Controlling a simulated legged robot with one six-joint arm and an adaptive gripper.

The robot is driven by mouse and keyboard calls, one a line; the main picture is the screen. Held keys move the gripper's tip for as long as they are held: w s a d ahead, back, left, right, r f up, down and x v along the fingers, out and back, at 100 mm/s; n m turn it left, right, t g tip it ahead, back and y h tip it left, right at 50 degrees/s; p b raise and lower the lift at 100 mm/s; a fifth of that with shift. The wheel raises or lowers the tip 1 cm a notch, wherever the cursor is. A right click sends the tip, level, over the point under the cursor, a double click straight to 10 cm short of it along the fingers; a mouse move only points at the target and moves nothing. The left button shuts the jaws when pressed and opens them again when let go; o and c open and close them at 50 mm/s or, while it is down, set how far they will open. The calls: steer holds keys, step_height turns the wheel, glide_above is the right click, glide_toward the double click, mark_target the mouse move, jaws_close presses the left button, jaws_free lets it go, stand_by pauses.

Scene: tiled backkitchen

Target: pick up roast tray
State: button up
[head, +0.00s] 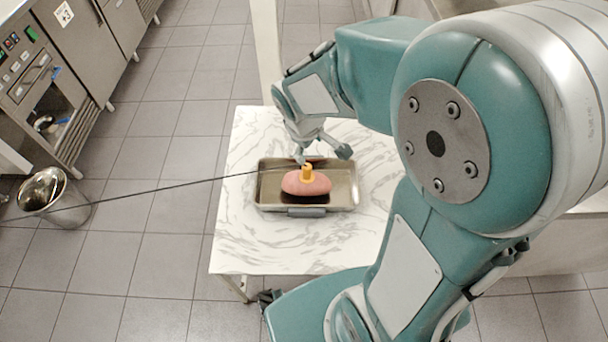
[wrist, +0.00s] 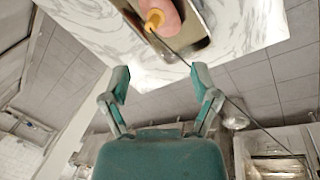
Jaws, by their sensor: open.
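The roast tray (head: 341,190) is a shallow metal pan lying flat on a white marbled table, with a grey handle on its near side. A pink roast (head: 297,186) with a yellow-orange knob (head: 307,172) on top sits in it. The tray (wrist: 202,42) shows at the top of the wrist view, with part of the roast (wrist: 172,16) cut off by the frame edge. My gripper (head: 323,154) is open and empty at the tray's far side. In the wrist view my gripper's fingertips (wrist: 158,74) stand apart, with the tray beyond them. Contact with the far rim cannot be told.
The marbled table (head: 262,243) has bare room around the tray. A thin dark line runs from the knob leftward past a metal bin (head: 43,190) on the tiled floor. Steel kitchen units (head: 75,45) stand at upper left. My arm covers the right side.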

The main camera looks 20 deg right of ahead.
step_height(320, 180, down, 11)
steer(key=w+a+n+g, duration=0.1)
steer(key=w+n+g, duration=0.1)
steer(key=w+n, duration=0.15)
steer(key=n+h, duration=0.1)
steer(key=n, duration=0.3)
glide_toward(307, 208)
steer(key=shift+w+d+f+g, duration=0.15)
steer(key=shift+f+g, duration=0.1)
steer(key=shift+g, duration=0.15)
steer(key=x, duration=1)
steer(key=shift+f, duration=0.4)
steer(key=shift+w, duration=0.1)
jaws_close()
